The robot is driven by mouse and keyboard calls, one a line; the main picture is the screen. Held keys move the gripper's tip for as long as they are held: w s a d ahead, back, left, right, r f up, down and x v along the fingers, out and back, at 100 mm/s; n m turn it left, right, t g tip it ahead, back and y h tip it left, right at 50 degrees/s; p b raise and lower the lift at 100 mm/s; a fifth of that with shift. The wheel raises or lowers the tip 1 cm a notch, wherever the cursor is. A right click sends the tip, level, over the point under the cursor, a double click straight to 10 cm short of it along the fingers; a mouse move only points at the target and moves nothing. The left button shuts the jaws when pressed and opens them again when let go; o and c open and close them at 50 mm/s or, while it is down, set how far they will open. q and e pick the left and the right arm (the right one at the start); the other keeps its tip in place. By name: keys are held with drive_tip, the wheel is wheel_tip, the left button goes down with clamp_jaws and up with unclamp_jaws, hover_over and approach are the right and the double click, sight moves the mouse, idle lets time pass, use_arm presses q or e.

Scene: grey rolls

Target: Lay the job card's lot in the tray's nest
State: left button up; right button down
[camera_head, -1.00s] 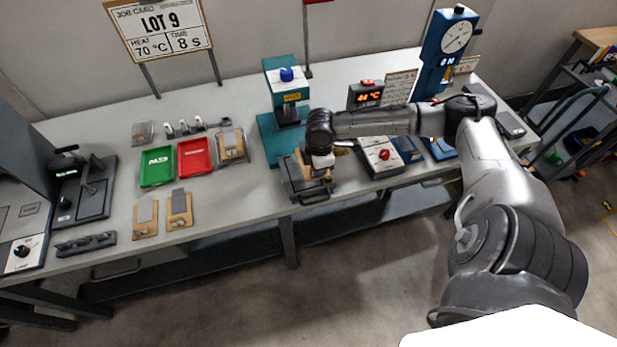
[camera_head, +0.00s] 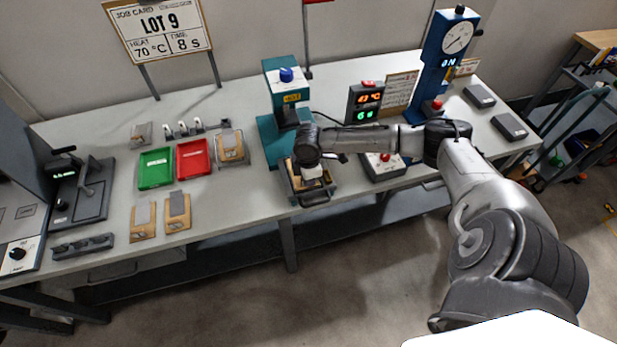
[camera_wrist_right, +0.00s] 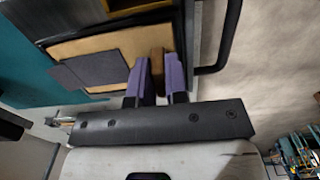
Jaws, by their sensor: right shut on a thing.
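The job card (camera_head: 158,32) at the back left reads LOT 9, 70 °C, 8 S. The dark tray (camera_head: 317,198) with a front handle sits before the teal press (camera_head: 278,150). My right gripper (camera_wrist_right: 159,78) is over the tray, its purple fingers shut on the brown tab of a tan board (camera_wrist_right: 120,44). A grey sheet (camera_wrist_right: 98,67) lies on that board. The board is at the tray; I cannot tell whether it is fully seated in the nest. In the head view the gripper (camera_head: 314,173) hides most of it. My left gripper is not in view.
Two tan boards with grey pieces (camera_head: 144,214) (camera_head: 177,208) lie at the front left. Another board (camera_head: 232,148) lies beside the red tray (camera_head: 194,157) and green tray (camera_head: 155,168). A display box (camera_head: 364,103) and blue dial column (camera_head: 440,65) stand right of the press.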

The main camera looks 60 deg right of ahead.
drive_tip(key=c, duration=1.4)
unclamp_jaws()
drive_tip(key=shift+f, duration=0.1)
drive_tip(key=shift+o, duration=1.4)
